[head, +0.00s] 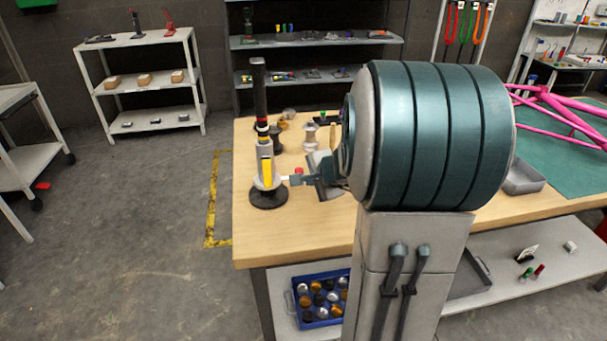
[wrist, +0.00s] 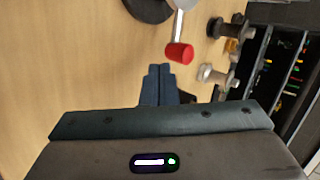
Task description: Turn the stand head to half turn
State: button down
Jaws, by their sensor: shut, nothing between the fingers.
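The stand (head: 266,165) is upright near the left end of the wooden table, on a round black base (head: 268,196). It has a grey body with a yellow strip and a tall dark post. My gripper (head: 290,181) is shut and empty, low beside the stand's right side. In the wrist view its fingers (wrist: 160,72) are together, short of the red knob and apart from it. The top of the stand is outside the wrist view.
Several spools and small parts stand behind the stand, including a pale spool (head: 310,136). A blue crate (head: 293,309) sits on the lower shelf. The table's left front edge is clear.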

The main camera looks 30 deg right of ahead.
jog(key=shift+w+r+p, duration=0.15)
jog(key=shift+w+p, duration=0.2)
jog(key=shift+w, duration=1.2)
jog(key=shift+a, duration=0.1)
